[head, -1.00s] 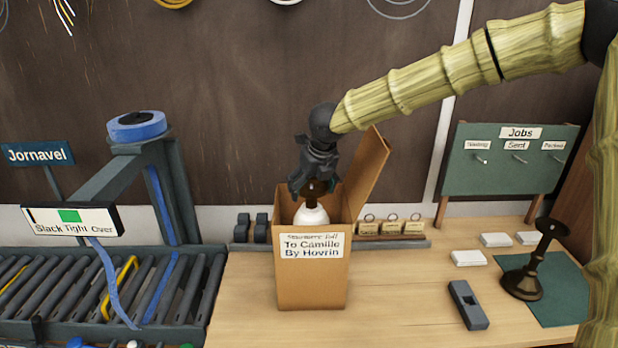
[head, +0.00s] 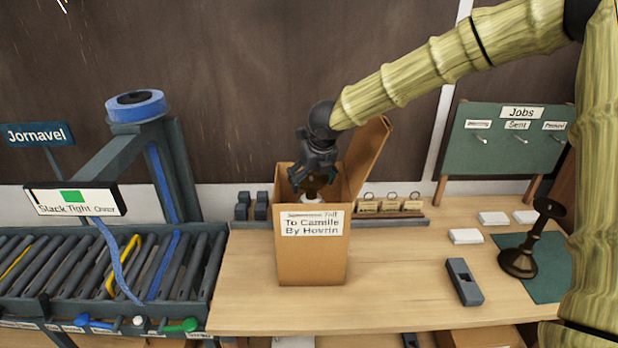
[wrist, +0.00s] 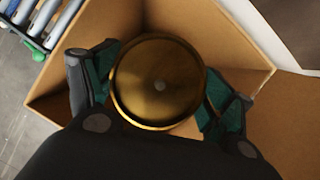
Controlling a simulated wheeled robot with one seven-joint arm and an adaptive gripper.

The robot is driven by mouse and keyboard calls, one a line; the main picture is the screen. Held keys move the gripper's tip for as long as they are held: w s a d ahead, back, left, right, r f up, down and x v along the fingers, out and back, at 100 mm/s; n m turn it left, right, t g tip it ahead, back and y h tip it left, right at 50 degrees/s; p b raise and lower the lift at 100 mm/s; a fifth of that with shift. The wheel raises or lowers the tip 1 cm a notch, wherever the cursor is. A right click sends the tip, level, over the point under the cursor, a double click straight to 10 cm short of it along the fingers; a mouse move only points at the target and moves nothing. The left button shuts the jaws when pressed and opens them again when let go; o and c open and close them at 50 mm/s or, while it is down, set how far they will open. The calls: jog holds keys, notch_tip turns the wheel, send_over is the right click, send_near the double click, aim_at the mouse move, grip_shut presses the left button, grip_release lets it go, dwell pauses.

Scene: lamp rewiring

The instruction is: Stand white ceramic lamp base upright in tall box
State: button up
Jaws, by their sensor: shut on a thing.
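The tall cardboard box (head: 312,262) stands open on the bench, its flap raised at the right, with a label reading "To Camille By Hovrin". The white ceramic lamp base (head: 313,199) is inside the box mouth; only a little of its white top shows above the front wall and its lower part is hidden. My gripper (head: 312,186) is at the box opening, shut on the lamp base's dark brass neck. In the wrist view the round brass top (wrist: 158,82) sits between the green-padded fingers, with box walls around it. Whether the base touches the bottom is hidden.
A dark brass candlestick-like stand (head: 525,245) is on a green mat (head: 548,285) at the right. A dark grey block (head: 464,282) and white cards (head: 466,236) lie nearby. A roller conveyor (head: 110,268) is at the left. The bench front is clear.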

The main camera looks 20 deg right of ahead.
jog(key=shift+f, duration=0.25)
jog(key=o, duration=2)
jog(key=shift+s, duration=0.1)
jog(key=shift+o, duration=0.2)
jog(key=shift+r, duration=0.65)
jog(key=b+v, duration=0.3)
jog(key=v, duration=0.8)
jog(key=shift+r, duration=0.4)
jog(key=shift+s+a, duration=0.1)
